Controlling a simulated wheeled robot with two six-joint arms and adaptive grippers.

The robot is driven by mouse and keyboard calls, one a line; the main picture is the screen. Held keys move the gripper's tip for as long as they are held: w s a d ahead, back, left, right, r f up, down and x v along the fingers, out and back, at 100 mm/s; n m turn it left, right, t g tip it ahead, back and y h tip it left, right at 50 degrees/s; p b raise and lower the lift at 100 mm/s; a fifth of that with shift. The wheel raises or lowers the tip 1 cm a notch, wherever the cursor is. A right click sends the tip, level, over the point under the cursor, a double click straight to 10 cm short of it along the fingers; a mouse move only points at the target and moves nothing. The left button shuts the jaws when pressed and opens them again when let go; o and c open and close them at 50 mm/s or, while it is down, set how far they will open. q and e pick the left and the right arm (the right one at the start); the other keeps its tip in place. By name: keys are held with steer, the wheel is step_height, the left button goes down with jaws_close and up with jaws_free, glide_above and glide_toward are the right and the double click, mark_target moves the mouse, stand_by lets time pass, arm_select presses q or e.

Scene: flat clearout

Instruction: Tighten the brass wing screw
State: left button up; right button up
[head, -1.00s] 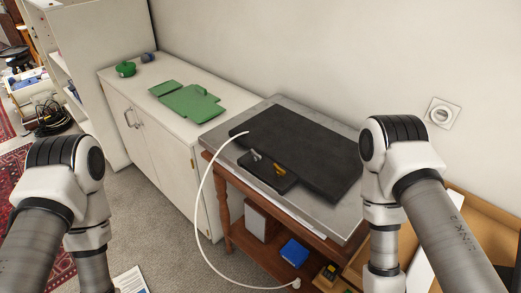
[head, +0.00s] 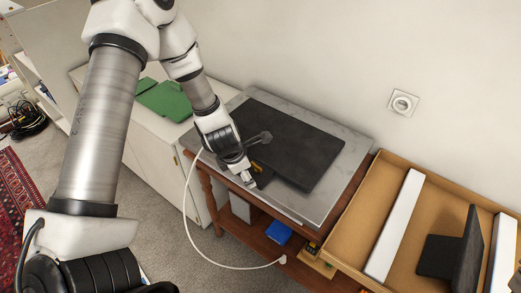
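The black flat device (head: 295,145) lies on the grey metal top of a wooden table. A small yellow brass piece, apparently the brass wing screw (head: 257,167), shows partly on the small black block at the device's front edge. My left gripper (head: 256,157) is over that block, with its fingers apart on either side of the brass piece. Whether it touches the screw I cannot tell. The silver piece beside the screw is hidden behind the gripper. My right gripper is not in view.
A white cable (head: 190,225) hangs from the device to a plug by the lower shelf. A cardboard box (head: 340,225) with white strips (head: 395,226) and a black bracket (head: 452,255) stands at right. Green pieces (head: 165,101) lie on the white cabinet.

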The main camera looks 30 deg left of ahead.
mark_target(256, 166)
arm_select(q)
step_height(256, 166, up, 4)
steer(key=w+r+n, duration=0.1)
steer(key=w+n, duration=0.2)
steer(key=n, duration=0.1)
steer(key=shift+t+h, duration=0.3)
steer(key=shift+t, duration=0.1)
steer(key=b+x, duration=0.1)
steer(key=x, duration=0.1)
steer(key=b+x, duration=0.2)
steer(key=x, duration=0.1)
steer(key=a+b+x, duration=0.1)
steer(key=x, duration=0.2)
steer(key=shift+s+f+b, duration=0.1)
steer(key=shift+f+b, duration=0.1)
steer(key=shift+b, duration=0.2)
steer(key=shift+r, duration=0.1)
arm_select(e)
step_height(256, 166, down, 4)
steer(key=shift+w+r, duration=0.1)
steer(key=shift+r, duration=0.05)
arm_select(q)
steer(key=shift+c, duration=0.4)
steer(key=c, duration=1.1)
